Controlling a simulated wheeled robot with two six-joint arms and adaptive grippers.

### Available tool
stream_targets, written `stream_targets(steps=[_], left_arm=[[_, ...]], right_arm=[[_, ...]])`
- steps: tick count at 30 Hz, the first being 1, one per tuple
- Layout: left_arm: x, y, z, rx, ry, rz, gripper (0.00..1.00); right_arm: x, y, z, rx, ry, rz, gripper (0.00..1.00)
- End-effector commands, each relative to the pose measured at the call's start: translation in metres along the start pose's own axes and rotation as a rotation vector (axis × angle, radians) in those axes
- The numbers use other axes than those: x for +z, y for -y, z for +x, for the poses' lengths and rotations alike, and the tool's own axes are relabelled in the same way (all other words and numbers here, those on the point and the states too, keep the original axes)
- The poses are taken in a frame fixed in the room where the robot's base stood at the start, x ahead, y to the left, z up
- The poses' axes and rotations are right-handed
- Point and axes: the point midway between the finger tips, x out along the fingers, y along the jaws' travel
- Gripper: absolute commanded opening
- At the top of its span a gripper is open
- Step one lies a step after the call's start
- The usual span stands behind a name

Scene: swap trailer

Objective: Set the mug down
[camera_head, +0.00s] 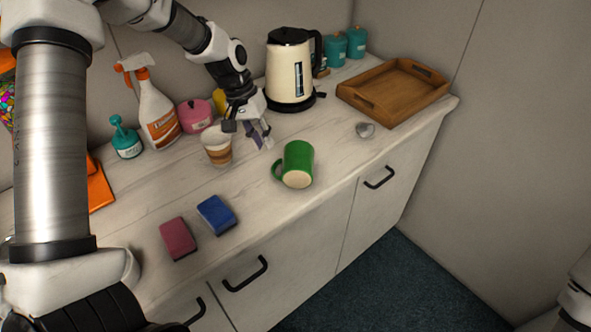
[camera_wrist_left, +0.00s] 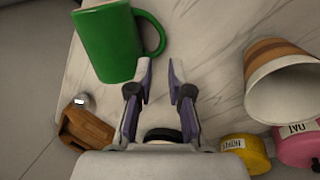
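A green mug (camera_head: 300,155) appears tipped on its side on the white counter (camera_head: 340,150), its pale round end facing the front edge and its handle to the left. It also shows at the upper left of the left wrist view (camera_wrist_left: 112,45). My left gripper (camera_head: 258,136) is to the left of the green mug and behind it, close to the counter. In the left wrist view its fingers (camera_wrist_left: 160,75) are apart with nothing between them. My right gripper is not seen.
A kettle (camera_head: 289,75), a pink pot (camera_head: 196,115) and a spray bottle (camera_head: 158,112) stand along the back. A wooden tray (camera_head: 437,96) is at the right. Blue (camera_head: 216,213) and pink (camera_head: 178,238) sponges lie near the front. The counter right of the mug is mostly clear.

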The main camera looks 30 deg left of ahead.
Motion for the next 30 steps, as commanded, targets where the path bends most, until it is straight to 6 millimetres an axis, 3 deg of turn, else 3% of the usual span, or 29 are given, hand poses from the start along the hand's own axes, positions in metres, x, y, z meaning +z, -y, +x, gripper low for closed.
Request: stream_targets(steps=[14, 20, 22, 30], left_arm=[[0.005, -0.001, 0.071, -0.002, 0.003, 0.0, 0.19], [0.005, -0.001, 0.072, -0.001, 0.001, 0.0, 0.19], [0.005, -0.001, 0.072, -0.001, 0.001, 0.0, 0.0], [0.004, -0.001, 0.072, -0.001, 0.0, 0.0, 0.0]], right_arm=[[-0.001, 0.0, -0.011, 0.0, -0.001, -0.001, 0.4], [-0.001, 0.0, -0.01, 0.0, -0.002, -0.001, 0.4], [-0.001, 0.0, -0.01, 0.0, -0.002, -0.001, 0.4], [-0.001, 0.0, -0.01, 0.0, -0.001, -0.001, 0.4]])
